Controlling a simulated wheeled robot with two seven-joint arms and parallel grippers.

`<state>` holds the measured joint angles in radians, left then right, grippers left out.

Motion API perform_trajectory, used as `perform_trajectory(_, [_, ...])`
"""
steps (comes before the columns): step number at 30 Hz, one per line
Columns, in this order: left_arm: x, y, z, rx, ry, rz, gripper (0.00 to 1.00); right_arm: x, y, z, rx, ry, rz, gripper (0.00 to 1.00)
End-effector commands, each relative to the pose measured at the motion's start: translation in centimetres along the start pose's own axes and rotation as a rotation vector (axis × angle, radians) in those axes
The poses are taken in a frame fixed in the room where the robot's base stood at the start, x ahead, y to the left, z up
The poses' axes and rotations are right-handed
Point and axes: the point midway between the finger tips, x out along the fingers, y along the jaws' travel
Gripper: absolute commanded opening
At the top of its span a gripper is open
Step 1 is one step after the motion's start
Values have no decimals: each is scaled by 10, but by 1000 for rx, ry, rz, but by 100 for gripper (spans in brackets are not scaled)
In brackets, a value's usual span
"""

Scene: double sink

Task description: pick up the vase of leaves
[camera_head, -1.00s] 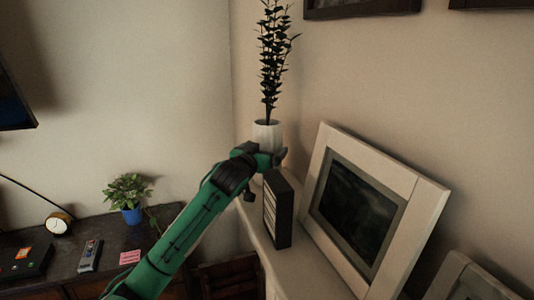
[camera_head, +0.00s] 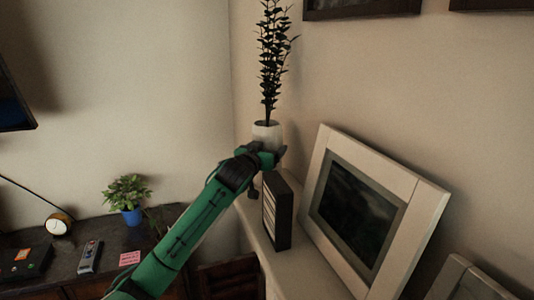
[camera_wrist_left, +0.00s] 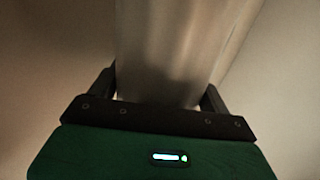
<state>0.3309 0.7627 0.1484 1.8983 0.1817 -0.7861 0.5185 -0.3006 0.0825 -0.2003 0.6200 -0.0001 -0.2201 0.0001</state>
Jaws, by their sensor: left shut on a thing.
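The vase of leaves is a pale vase (camera_head: 267,133) with tall dark leafy stems (camera_head: 272,62), upright at the far end of the white ledge, near the wall corner. My left gripper (camera_head: 268,156) is at the vase's lower part in the head view. In the left wrist view the vase body (camera_wrist_left: 172,50) fills the space between the two fingers (camera_wrist_left: 158,92), which are shut on it. My arm and gripper hide the vase's base, so I cannot tell whether it touches the ledge. My right gripper is not in view.
A dark box with pale stripes (camera_head: 277,212) stands on the ledge just in front of my gripper. A large white picture frame (camera_head: 425,215) leans on the wall to the right. A potted plant in blue (camera_head: 132,215) stands on the dark cabinet (camera_head: 105,240) at lower left.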

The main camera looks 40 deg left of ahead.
Motion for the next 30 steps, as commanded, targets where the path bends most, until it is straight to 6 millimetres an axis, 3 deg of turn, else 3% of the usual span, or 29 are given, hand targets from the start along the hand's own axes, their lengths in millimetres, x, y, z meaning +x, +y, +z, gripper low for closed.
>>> perform_trajectory(5, [0, 0, -5, 0, 2, 0, 33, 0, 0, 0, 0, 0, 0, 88])
perform_trajectory(11, [0, 0, -24, 0, 5, 0, 33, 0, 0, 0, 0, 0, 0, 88])
perform_trajectory(30, [0, 0, -129, -1, 6, -1, 33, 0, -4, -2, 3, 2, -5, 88])
